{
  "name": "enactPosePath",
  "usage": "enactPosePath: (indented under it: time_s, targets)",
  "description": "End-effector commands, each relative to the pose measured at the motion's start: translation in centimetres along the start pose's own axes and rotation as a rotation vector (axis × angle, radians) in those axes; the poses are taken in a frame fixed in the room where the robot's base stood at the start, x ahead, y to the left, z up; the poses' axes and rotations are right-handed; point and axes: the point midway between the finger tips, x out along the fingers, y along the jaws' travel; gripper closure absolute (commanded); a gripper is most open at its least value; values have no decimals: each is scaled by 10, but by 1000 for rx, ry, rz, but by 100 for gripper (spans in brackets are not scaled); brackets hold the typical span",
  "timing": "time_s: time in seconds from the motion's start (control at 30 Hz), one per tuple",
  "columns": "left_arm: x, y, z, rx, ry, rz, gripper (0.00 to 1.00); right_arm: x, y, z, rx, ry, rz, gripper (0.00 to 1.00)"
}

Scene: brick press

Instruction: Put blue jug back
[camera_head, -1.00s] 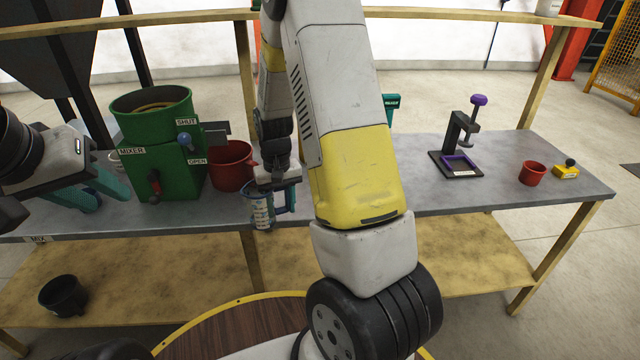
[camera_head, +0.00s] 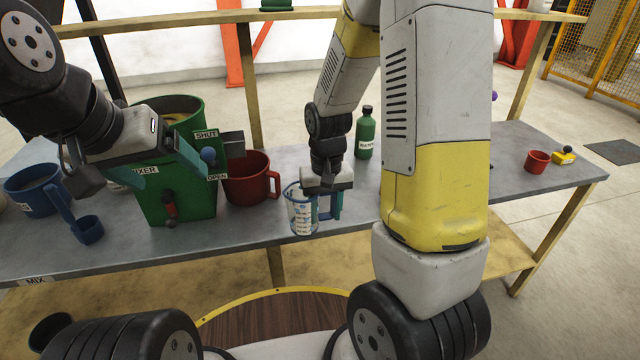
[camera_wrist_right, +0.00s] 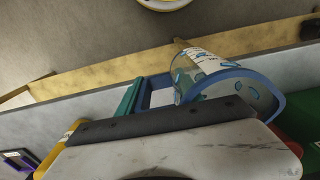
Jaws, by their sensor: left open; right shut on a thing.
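The blue jug (camera_head: 302,215) is a clear measuring jug with a blue rim, blue marks and a blue handle. My right gripper (camera_head: 328,200) is shut on its handle, and the jug looks upright at the table's front edge. I cannot tell whether its base touches the table. In the right wrist view the jug (camera_wrist_right: 205,78) shows beyond the gripper, with one teal finger (camera_wrist_right: 129,97) by the handle. My left gripper (camera_head: 170,170) is open, with teal fingers apart in front of the green mixer, and nothing shows between them.
The green mixer (camera_head: 180,205) and a red pot (camera_head: 250,180) stand left of the jug. A green bottle (camera_head: 365,140) stands behind it. A blue bucket (camera_head: 32,192) and blue scoop (camera_head: 88,230) are at far left. A small red cup (camera_head: 537,162) is at right.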

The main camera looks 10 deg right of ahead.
Motion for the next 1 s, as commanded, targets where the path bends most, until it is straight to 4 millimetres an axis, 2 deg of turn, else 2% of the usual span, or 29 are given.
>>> enactPosePath:
  time_s: [0.3,0.5,0.8,1.0]
  targets:
    - [0,0,0,0,0,0,15,9,50,-68,5,-1,1,100]
    - [0,0,0,0,0,0,15,13,75,-103,3,0,1,100]
    - [0,0,0,0,0,0,15,16,88,-122,2,-1,0,100]
    - [0,0,0,0,0,0,15,47,87,-120,1,-3,0,100]
